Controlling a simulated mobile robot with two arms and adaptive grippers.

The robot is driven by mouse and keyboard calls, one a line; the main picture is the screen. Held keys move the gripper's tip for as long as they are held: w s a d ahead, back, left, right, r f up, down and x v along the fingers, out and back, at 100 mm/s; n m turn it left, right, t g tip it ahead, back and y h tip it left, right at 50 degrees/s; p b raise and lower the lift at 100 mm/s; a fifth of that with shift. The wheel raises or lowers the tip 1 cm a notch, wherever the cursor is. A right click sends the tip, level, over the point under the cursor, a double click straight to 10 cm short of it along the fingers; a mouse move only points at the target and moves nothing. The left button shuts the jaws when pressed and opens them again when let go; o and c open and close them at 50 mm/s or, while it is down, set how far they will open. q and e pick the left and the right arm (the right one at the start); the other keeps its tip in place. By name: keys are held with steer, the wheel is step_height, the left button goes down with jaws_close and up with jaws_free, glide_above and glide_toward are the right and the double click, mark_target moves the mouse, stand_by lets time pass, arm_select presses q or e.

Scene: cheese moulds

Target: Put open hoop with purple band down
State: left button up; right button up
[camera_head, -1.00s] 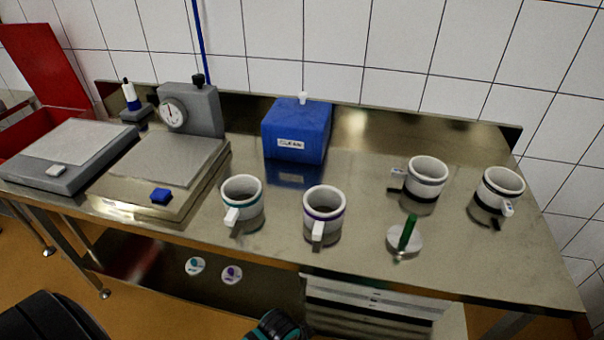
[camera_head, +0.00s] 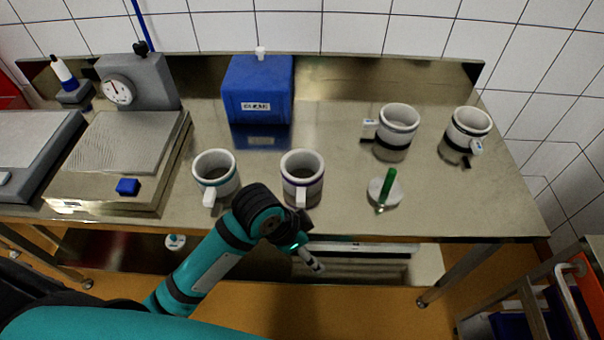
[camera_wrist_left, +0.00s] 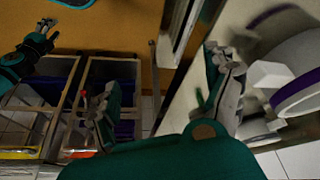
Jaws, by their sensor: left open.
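The open hoop with the purple band (camera_head: 302,178) is a white cup-like ring standing upright on the steel table near its front edge. Its pale handle faces the front. In the left wrist view the hoop (camera_wrist_left: 298,85) is at the right edge, cut off, with its white handle beside one finger. My left gripper (camera_head: 307,256) is just in front of the table edge, below the handle, partly hidden by its own wrist. In the left wrist view my left gripper (camera_wrist_left: 160,95) has its fingers wide apart with nothing between them. My right gripper (camera_wrist_left: 38,42) shows small at the upper left.
A teal-banded hoop (camera_head: 216,175) stands left of the purple one. Two dark-banded hoops (camera_head: 397,130) (camera_head: 467,134) stand at the right. A green-handled disc (camera_head: 384,192), a blue box (camera_head: 257,90) and a grey scale (camera_head: 128,150) are on the table. A cart (camera_head: 540,310) stands at lower right.

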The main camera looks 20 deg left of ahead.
arm_select(q)
steer(key=w+a+r+m+g+y, duration=0.2)
steer(key=w+a+r+m, duration=0.3)
steer(key=r, duration=0.4)
steer(key=w+a+r+m+g+y, duration=0.1)
steer(key=w+a+r+m+y, duration=0.15)
steer(key=w+r+m, duration=0.4)
steer(key=n+p, duration=0.2)
steer(key=p, duration=0.1)
glide_above(294, 191)
steer(key=s, duration=0.2)
steer(key=shift+h, duration=0.45)
steer(key=f, duration=1)
steer(key=shift+w+d+f, duration=0.15)
steer(key=shift+w+f, duration=0.05)
steer(key=shift+w, duration=0.05)
steer(key=f+p, duration=0.1)
steer(key=f, duration=0.3)
steer(key=shift+d+f, duration=0.1)
steer(key=shift+d, duration=0.1)
steer(key=shift+f, duration=0.5)
jaws_close()
arm_select(e)
steer(key=r, duration=0.4)
steer(key=shift+s+d, duration=0.15)
steer(key=shift+d, duration=0.25)
